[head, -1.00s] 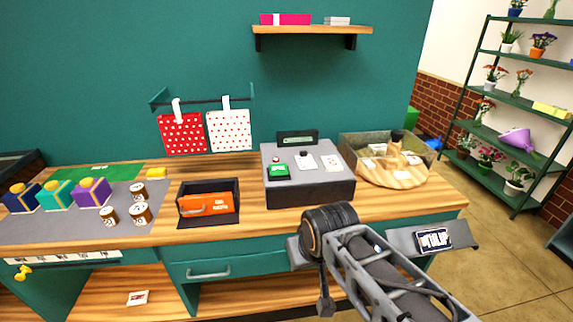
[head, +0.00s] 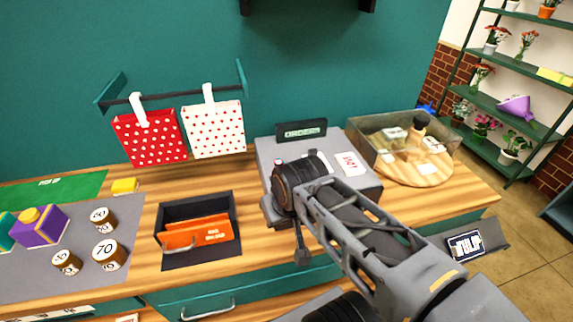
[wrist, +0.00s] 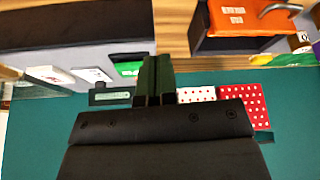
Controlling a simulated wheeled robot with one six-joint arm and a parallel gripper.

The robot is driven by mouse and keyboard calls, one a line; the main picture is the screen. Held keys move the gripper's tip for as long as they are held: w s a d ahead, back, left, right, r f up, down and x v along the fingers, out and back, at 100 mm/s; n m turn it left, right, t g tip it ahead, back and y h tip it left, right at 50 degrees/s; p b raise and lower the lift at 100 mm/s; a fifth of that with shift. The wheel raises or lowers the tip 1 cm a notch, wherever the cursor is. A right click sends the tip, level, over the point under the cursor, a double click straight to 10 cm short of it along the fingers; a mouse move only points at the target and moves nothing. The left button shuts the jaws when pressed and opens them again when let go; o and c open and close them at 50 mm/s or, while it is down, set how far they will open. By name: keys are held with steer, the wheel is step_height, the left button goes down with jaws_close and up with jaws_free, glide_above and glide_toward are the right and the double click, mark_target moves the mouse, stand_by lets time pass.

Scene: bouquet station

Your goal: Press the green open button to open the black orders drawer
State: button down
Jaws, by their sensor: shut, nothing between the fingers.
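The grey orders unit (head: 375,190) stands on the counter under a black "ORDERS" sign (head: 302,131). Its dark front face (wrist: 70,28) shows in the wrist view, and no gap of an open drawer is visible there. The green button (wrist: 127,70) shows in the wrist view just left of my fingertips, partly covered by them. In the head view my dark wrist hides it. My gripper (wrist: 155,62) is shut and empty, its fingers close together near the button. I cannot tell whether they touch it. The fingertips are hidden in the head view.
A black tray (head: 232,252) with an orange box (head: 200,240) sits left of the unit. A glass-sided case with a round wooden board (head: 432,172) is at right. A red dotted bag (head: 150,138) and a white dotted bag (head: 214,130) hang behind.

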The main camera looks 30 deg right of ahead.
steer(key=shift+s, duration=0.15)
steer(key=w+d+r+n+g+b, duration=0.2)
steer(key=w+d+r+n, duration=0.2)
steer(key=w+n, duration=0.3)
steer(key=w+d+r+n+g+b, duration=0.2)
steer(key=w+d+r+n, duration=0.2)
steer(key=w+d+n, duration=0.2)
steer(key=w+n, duration=0.1)
steer(key=n, duration=0.1)
steer(key=shift+w+d+n+g, duration=0.3)
steer(key=shift+w+d+n, duration=0.1)
step_height(320, 180, down, 14)
steer(key=shift+r, duration=0.1)
stand_by(0.3)
